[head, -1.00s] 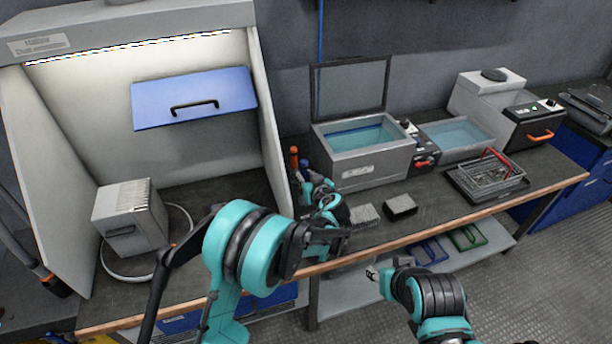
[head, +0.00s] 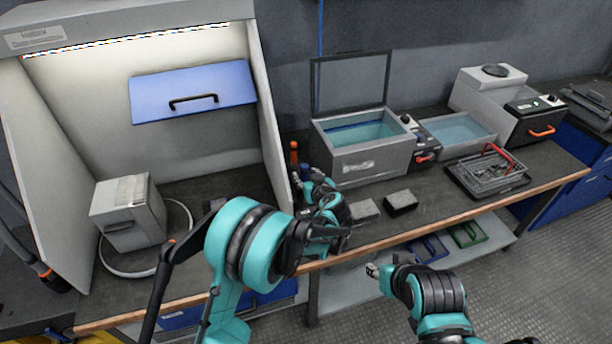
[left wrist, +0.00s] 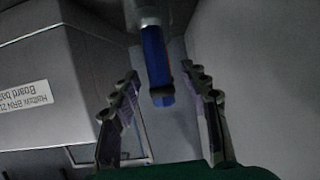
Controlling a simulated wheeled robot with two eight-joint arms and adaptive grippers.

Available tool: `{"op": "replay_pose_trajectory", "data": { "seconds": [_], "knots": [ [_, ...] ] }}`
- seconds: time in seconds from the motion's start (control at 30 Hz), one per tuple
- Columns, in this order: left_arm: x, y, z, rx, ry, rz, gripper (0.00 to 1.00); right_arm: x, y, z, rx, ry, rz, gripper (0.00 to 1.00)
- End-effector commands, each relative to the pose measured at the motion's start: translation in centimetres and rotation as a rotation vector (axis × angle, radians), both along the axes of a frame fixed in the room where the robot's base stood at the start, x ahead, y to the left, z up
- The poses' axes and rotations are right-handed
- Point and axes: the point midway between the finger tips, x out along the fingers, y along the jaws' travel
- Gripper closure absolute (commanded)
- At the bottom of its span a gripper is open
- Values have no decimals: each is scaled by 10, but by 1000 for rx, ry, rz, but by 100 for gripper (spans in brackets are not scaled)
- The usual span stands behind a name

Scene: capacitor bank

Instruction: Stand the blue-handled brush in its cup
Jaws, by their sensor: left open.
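The blue-handled brush shows in the left wrist view (left wrist: 156,62), with its blue handle between my left gripper's fingers and a pale part at the top. My left gripper (left wrist: 160,76) is open, with a finger on each side of the handle and gaps visible between. In the head view my left gripper (head: 313,178) is beside the hood's right wall, where it hides most of the brush. I cannot make out the brush's cup. My right gripper (head: 372,271) is in front of the bench edge, too small to judge.
An orange-topped item (head: 294,152) stands just behind my left gripper. A lidded grey tank (head: 362,160) is to the right, with two small blocks (head: 400,202) in front. The fume hood wall (head: 268,125) is close on the left. A wire basket (head: 490,172) lies farther right.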

Motion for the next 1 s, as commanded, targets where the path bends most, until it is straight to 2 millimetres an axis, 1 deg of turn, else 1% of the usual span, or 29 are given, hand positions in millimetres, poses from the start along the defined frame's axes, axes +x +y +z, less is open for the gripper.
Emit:
{"op": "replay_pose_trajectory", "data": {
  "seconds": [0.07, 0.17, 0.4, 0.5, 0.6, 0.73, 1.0],
  "knots": [
    [-7, -3, 3, 0, 0, -2, 54, 0, 0, 0, 0, 0, 0, 60],
    [-22, -8, 10, 0, 0, -2, 54, 0, 0, 0, 0, 0, 0, 60],
    [-69, -23, 30, 0, 0, -3, 54, 0, 0, 0, 0, 0, 0, 60],
    [-84, -29, 37, 1, 0, -4, 54, 0, 0, 0, 0, 0, 0, 60],
    [-95, -32, 42, 0, 0, -2, 54, 0, 0, 0, 0, 0, 0, 60],
    [-103, -34, 45, 1, 0, -1, 54, 0, 0, 0, 0, 0, 0, 60],
    [-104, -34, 45, 0, 0, 0, 54, 0, 0, 0, 0, 0, 0, 60]
  ]
}}
